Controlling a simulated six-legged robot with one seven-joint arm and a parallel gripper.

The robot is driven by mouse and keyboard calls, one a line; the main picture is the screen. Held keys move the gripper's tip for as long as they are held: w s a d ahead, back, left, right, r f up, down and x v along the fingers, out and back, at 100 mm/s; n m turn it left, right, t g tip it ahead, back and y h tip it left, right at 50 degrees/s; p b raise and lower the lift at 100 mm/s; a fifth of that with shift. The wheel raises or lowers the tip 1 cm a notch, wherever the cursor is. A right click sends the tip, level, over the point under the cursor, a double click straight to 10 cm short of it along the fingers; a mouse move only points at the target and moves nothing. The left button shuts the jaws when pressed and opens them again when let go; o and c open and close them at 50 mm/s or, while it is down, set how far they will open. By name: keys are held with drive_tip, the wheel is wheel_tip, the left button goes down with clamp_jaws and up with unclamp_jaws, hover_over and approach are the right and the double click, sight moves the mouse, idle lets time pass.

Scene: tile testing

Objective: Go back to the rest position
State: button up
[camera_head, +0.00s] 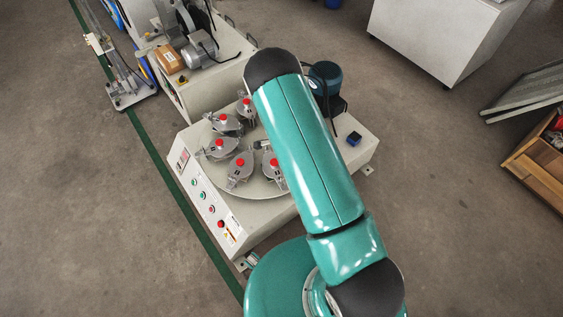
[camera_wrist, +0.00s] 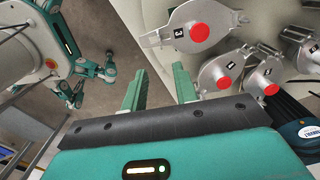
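My gripper (camera_wrist: 158,88) shows in the wrist view with its two green fingers apart and nothing between them. It is over the edge of the round turntable (camera_wrist: 258,25), which carries several grey metal pots with red knobs. The nearest pot (camera_wrist: 190,28) lies just beyond the right finger. In the head view my green arm reaches across the machine and hides the right part of the turntable (camera_head: 262,188); my gripper is hidden there.
The machine's control panel (camera_head: 212,205) has several buttons. A second machine (camera_head: 205,75) with a motor stands behind it. A white cabinet (camera_head: 445,40) is at the upper right, and a wooden crate (camera_head: 535,165) at the right edge.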

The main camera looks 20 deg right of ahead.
idle(0.4)
wheel_tip(320, 180, up, 35)
drive_tip(key=s+a+n+t+y, duration=0.2)
drive_tip(key=s+a+n, duration=0.1)
drive_tip(key=n, duration=0.5)
drive_tip(key=s+d+r+n+t+h, duration=0.1)
drive_tip(key=s+r+n, duration=0.3)
drive_tip(key=s+r, duration=0.5)
drive_tip(key=s+d+r+n+t+h, duration=0.1)
drive_tip(key=s+r+n, duration=0.3)
drive_tip(key=s+r, duration=0.4)
drive_tip(key=shift+s+d+r+n+t, duration=0.35)
drive_tip(key=shift+s+t, duration=0.45)
drive_tip(key=shift+s, duration=1.9)
